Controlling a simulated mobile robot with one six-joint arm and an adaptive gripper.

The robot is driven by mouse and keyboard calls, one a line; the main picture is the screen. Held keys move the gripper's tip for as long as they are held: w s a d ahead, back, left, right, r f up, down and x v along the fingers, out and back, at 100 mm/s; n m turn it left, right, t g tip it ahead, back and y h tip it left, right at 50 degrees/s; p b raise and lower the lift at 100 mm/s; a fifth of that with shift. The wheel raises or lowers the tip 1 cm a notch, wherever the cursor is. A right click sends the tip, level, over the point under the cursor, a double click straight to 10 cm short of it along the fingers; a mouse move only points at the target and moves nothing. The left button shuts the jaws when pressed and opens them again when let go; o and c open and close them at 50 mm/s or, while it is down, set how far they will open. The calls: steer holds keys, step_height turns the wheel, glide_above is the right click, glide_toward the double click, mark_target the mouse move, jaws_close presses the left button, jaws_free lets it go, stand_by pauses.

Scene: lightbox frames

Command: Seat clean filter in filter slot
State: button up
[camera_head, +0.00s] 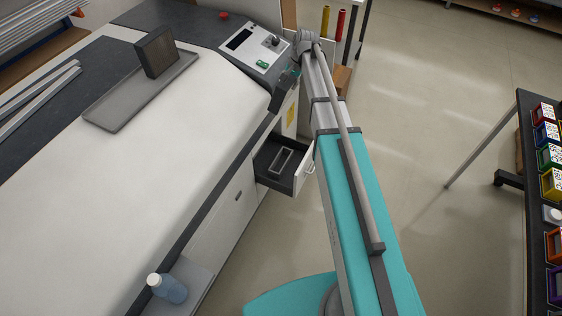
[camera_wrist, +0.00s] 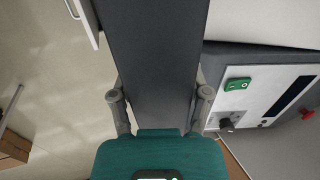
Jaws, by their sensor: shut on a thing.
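My gripper (camera_wrist: 160,102) is shut on a dark grey slab (camera_wrist: 153,55), which I take to be the clean filter. The slab runs from between the two fingers to the top of the wrist view. In the head view my gripper (camera_head: 291,74) is beside the control panel, with a dark shape, apparently the slab (camera_head: 279,95), below it. A light grey rectangular frame, apparently the filter slot (camera_head: 290,157), lies in the open drawer (camera_head: 304,172), below and apart from the gripper. The drawer's white front also shows in the wrist view (camera_wrist: 84,22). The slab's far end is cut off.
A second dark, brownish filter (camera_head: 157,51) stands on a grey tray (camera_head: 112,111) on the white machine top. The control panel (camera_head: 254,48) is close to my gripper. A blue bottle (camera_head: 171,288) stands on a low shelf. Floor right of the drawer is open.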

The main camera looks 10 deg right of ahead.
step_height(320, 180, up, 8)
steer(key=p, duration=0.6)
steer(key=shift+p, duration=0.4)
